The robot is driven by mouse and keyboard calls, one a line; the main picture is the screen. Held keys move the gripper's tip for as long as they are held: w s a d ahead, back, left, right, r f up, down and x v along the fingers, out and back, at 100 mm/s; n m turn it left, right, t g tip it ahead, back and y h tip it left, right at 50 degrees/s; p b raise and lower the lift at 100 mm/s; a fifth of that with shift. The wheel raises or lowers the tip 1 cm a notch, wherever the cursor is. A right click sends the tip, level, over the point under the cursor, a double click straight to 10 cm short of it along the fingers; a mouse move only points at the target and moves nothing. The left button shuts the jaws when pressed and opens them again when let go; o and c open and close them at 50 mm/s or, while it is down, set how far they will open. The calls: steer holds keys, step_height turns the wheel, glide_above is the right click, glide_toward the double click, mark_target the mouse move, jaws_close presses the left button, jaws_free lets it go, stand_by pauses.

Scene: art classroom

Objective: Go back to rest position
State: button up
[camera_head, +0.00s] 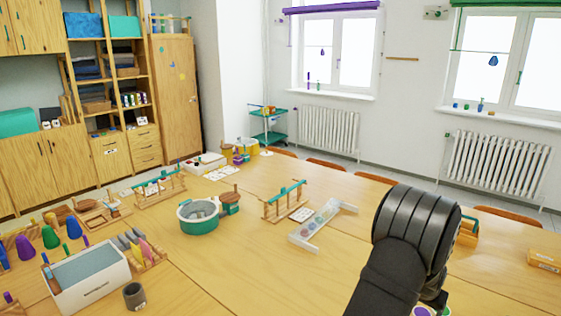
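My black arm rises from the bottom edge at the lower right of the head view, over the wooden table (265,275). Its thick ribbed joint is at the top of the visible part. My gripper does not show, so its fingers and anything in them cannot be seen. The arm hides part of the table's right side. Small green and purple items (432,308) show partly beside and behind it at the bottom.
A teal-rimmed round tub (200,226), a white rack with discs (322,222) and a wooden rack (285,201) stand mid-table. A grey-white bin (92,290) and a dark cup (134,296) are at front left. A yellow box (544,260) lies far right. Bare table lies front centre.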

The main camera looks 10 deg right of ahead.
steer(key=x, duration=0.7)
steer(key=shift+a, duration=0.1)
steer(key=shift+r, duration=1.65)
